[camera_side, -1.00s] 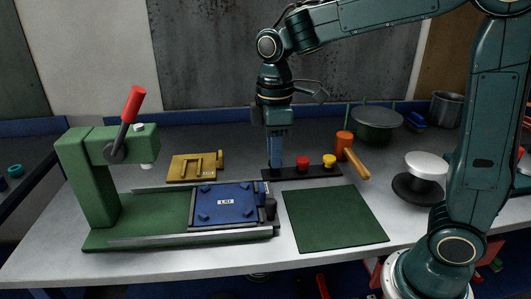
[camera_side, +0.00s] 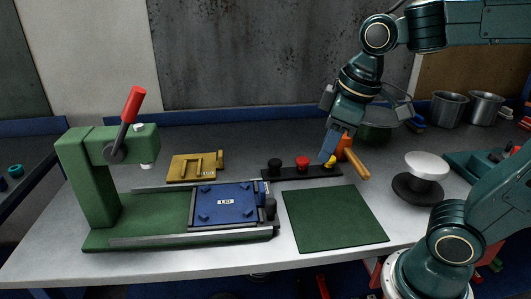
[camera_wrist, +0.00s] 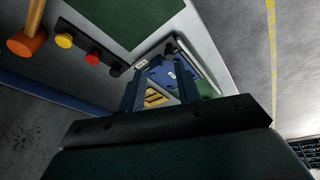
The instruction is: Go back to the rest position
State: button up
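My gripper (camera_side: 329,158) hangs tilted above the right end of the black button strip (camera_side: 290,173) in the side view, in front of the yellow button from that camera. In the wrist view my gripper's two blue fingers (camera_wrist: 160,88) stand apart with nothing held between them. The strip bears a black button (camera_side: 274,166), a red button (camera_side: 302,162) and a yellow button (camera_side: 331,161), partly hidden. All three buttons also show at the upper left in the wrist view, the red one (camera_wrist: 92,58) in the middle.
A green press (camera_side: 95,185) with a red-handled lever holds a blue lid plate (camera_side: 226,203) on its rails. A yellow fixture (camera_side: 190,168) lies behind. A mallet (camera_side: 355,162), green mat (camera_side: 335,218), white-topped stand (camera_side: 427,168) and pots (camera_side: 447,108) are on the right.

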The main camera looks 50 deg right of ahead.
jog(key=s+d+f+m+t, duration=0.1)
jog(key=s+m+t, duration=0.1)
jog(key=s, duration=0.4)
jog(key=shift+s+m, duration=0.3)
jog(key=shift+m, duration=0.5)
